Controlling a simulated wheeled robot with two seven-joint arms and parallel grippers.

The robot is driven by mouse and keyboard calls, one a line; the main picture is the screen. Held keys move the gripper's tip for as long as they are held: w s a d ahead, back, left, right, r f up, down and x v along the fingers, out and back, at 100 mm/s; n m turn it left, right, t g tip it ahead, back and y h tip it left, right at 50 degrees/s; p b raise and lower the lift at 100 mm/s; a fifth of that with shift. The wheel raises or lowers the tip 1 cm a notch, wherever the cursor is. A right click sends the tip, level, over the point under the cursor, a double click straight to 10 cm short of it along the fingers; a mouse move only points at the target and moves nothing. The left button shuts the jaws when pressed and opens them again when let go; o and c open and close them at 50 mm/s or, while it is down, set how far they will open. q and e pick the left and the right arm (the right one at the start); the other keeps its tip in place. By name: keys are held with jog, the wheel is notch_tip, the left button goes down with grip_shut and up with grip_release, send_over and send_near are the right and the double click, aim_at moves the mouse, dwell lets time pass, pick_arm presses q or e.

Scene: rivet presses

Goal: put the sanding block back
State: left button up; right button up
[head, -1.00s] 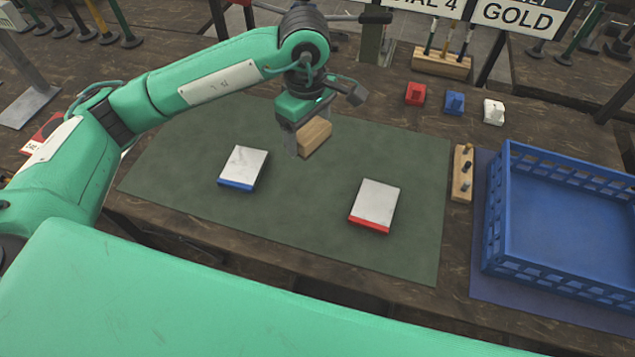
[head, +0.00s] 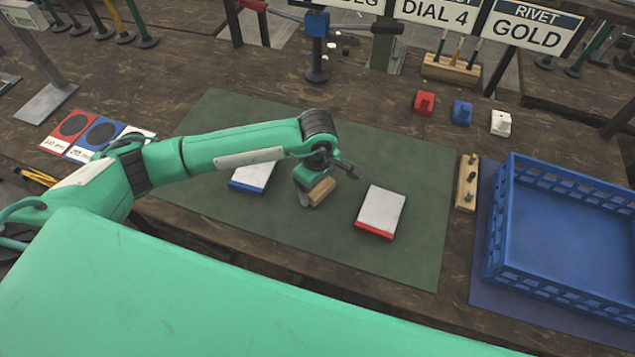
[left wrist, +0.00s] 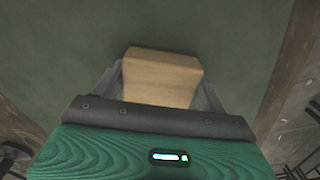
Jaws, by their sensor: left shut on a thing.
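The sanding block (head: 321,191) is a tan, wood-coloured block. My left gripper (head: 308,196) is shut on it, over the green mat (head: 400,150) between two white-topped pads. In the left wrist view the block (left wrist: 162,78) sits between the two fingers of the left gripper (left wrist: 160,92), with the green mat beyond it. How high the block is above the mat I cannot tell. My right gripper is not in view.
A blue-edged white pad (head: 252,176) lies left, partly behind my arm; a red-edged one (head: 381,211) lies right. A blue crate (head: 510,215) and a wooden peg strip (head: 466,184) stand farther right. Red (head: 425,102), blue (head: 461,113) and white (head: 501,123) small blocks stand behind.

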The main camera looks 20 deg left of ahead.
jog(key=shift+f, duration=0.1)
pick_arm(q)
jog(key=shift+f, duration=0.15)
jog(key=o, duration=1)
jog(key=shift+o, duration=0.2)
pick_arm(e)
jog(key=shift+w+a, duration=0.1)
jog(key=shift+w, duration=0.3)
